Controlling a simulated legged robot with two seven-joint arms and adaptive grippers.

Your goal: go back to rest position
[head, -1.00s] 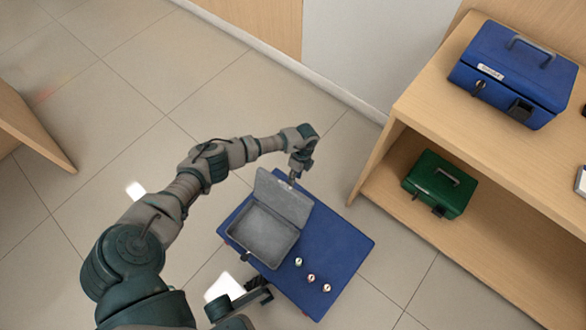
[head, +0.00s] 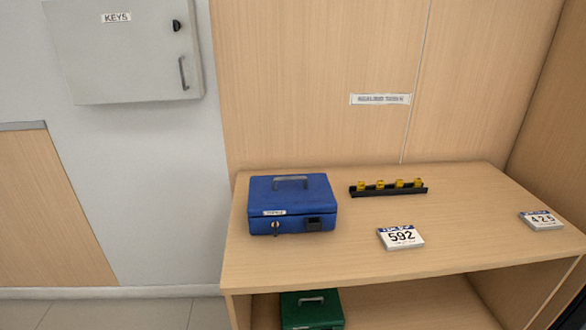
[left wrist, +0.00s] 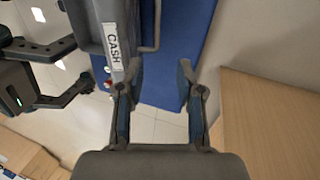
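My left gripper (left wrist: 160,75) shows in the left wrist view with its two fingers apart and nothing between them. Bare floor and part of a blue surface show through the gap. A grey cash box (left wrist: 92,32) labelled CASH, with a wire handle, is just beyond and left of the fingers. I cannot tell whether its lid is open. My right gripper (left wrist: 82,62) comes in from the left of the same view, fingers spread, near the box's side. Contact there is unclear. Neither gripper shows in the head view.
The head view shows a wooden counter (head: 460,235) with a blue cash box (head: 262,192), a black rack (head: 390,190) and number blocks (head: 401,238). A green box (head: 311,312) sits below. The blue surface (left wrist: 190,28) lies beyond my left gripper.

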